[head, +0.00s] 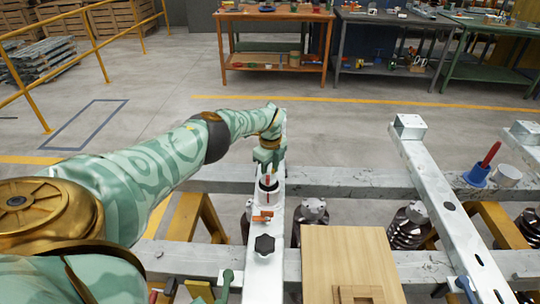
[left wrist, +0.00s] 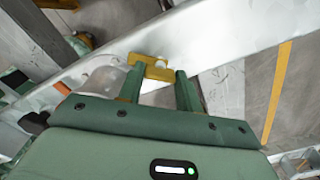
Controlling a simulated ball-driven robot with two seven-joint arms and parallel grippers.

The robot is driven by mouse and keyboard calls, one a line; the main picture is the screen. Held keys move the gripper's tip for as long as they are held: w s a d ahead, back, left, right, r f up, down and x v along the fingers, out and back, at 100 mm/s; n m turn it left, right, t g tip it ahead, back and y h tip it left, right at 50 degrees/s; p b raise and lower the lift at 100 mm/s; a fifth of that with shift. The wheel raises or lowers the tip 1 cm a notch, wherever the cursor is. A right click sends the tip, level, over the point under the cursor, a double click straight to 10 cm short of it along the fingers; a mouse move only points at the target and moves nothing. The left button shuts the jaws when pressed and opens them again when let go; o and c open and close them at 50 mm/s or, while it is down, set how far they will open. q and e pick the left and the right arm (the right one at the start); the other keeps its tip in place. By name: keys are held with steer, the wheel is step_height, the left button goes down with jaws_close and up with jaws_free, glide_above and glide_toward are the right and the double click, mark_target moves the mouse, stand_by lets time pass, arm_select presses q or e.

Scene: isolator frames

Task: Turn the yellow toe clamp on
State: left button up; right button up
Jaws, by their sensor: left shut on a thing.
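The yellow toe clamp (left wrist: 148,70) lies on the pale steel beam in the left wrist view, with a light round bolt head at its middle. My left gripper (left wrist: 159,76) has its two green fingers at either end of the clamp and is shut on it. In the head view my left gripper (head: 268,164) points down at the far part of the central beam (head: 263,275), and the clamp is hidden there by the gripper. How far the clamp is turned cannot be told. My right gripper is not in view.
Nearer on the beam are a white and black fitting with a red mark (head: 268,186), an orange piece (head: 262,216) and a black knob (head: 264,245). A wooden board (head: 350,255) lies to the right.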

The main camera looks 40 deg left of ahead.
arm_select(q)
steer(key=shift+a, duration=0.1)
stand_by(0.4)
steer(key=o, duration=1)
steer(key=shift+r+p, duration=3.9)
steer(key=shift+r, duration=4.3)
